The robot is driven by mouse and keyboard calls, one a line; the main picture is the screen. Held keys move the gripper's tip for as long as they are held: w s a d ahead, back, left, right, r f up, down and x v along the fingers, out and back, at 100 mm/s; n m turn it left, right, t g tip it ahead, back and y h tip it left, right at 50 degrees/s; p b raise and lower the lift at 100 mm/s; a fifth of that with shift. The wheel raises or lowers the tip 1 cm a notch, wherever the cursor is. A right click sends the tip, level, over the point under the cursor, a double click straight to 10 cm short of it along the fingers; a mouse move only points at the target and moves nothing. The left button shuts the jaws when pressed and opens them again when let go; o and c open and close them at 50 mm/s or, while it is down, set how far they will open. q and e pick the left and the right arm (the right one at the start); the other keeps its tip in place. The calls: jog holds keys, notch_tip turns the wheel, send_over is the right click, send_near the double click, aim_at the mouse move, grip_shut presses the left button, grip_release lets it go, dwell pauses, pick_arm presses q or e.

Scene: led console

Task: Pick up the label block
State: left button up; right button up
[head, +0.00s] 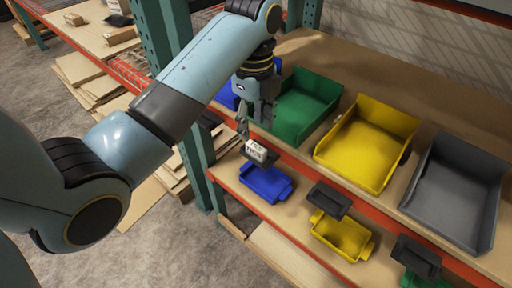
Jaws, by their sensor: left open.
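The label block (255,151) is small and white with dark print on its face. It sits on a dark pad or plate at the shelf's front, just behind and above a small blue bin. My left gripper (243,128) hangs down from the upper centre with its fingers just above and left of the block. It is open. Whether a finger touches the block is too small to tell. My right gripper is not in view.
Large green (306,105), yellow (366,143) and grey (455,190) bins stand on the upper shelf. Small blue (266,183), yellow (341,235) and green bins sit lower, near dark plates (329,199). A green upright (163,35) stands to the left.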

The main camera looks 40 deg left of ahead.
aim_at(258, 147)
pick_arm(q)
jog(key=shift+d+f+p, duration=0.25)
jog(key=shift+f+p, duration=0.15)
jog(key=shift+f, duration=1.15)
jog(key=shift+d+f+p, duration=0.2)
jog(key=shift+f+p, duration=0.15)
jog(key=shift+f, duration=1.15)
grip_shut()
